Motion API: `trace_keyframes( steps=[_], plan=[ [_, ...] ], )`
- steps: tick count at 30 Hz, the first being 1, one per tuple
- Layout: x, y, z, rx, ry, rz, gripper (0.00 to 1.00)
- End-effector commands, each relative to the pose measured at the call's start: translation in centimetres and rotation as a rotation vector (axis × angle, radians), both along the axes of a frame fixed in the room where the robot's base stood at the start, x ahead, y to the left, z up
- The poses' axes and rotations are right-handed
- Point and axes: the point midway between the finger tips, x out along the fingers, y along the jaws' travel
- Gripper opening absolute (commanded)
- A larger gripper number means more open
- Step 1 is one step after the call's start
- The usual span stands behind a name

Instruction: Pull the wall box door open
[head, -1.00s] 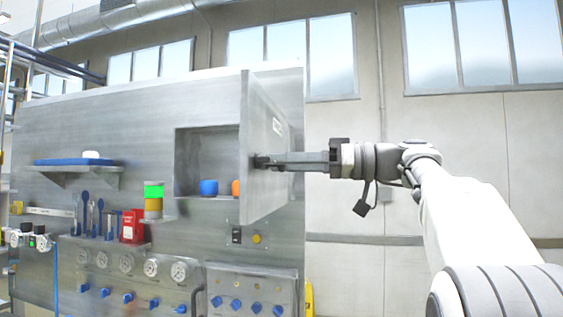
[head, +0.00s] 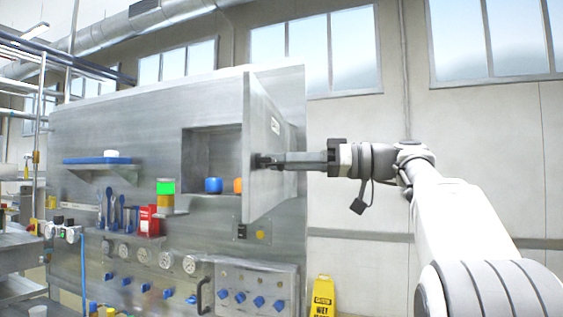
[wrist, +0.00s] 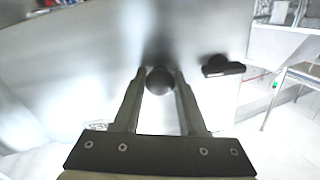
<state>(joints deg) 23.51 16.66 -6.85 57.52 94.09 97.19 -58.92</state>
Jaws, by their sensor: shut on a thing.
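The wall box door (head: 262,150) is a grey metal panel, swung well open on the steel wall, its face seen at a steep angle in the head view. The open box (head: 200,145) behind it shows a blue object (head: 214,185) and part of an orange object (head: 238,185). My gripper (head: 265,161) reaches in from the right at the door's face. In the wrist view its two fingers (wrist: 160,82) are closed on a dark round knob (wrist: 160,80) on the door. A dark latch-like piece (wrist: 222,67) sits to the knob's right.
A shelf (head: 100,162) with a blue tray is on the wall at left. Below are tools, a red box (head: 149,220), a green-topped cylinder (head: 166,188) and a valve panel (head: 250,285). A yellow floor sign (head: 322,296) stands at right.

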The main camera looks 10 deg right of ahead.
Motion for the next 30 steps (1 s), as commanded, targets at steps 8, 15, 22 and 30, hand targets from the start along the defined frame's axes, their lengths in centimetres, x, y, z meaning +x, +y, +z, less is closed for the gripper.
trace_keyframes(
  steps=[8,15,22,30],
  plan=[
    [0.11,-0.21,0.17,0.003,-0.003,-0.002,0.00],
    [0.13,-0.22,0.17,0.003,-0.003,-0.002,0.00],
    [0.12,-0.21,0.18,0.002,-0.003,-0.002,0.43],
    [0.13,-0.20,0.08,0.001,-0.002,-0.001,0.71]
  ],
)
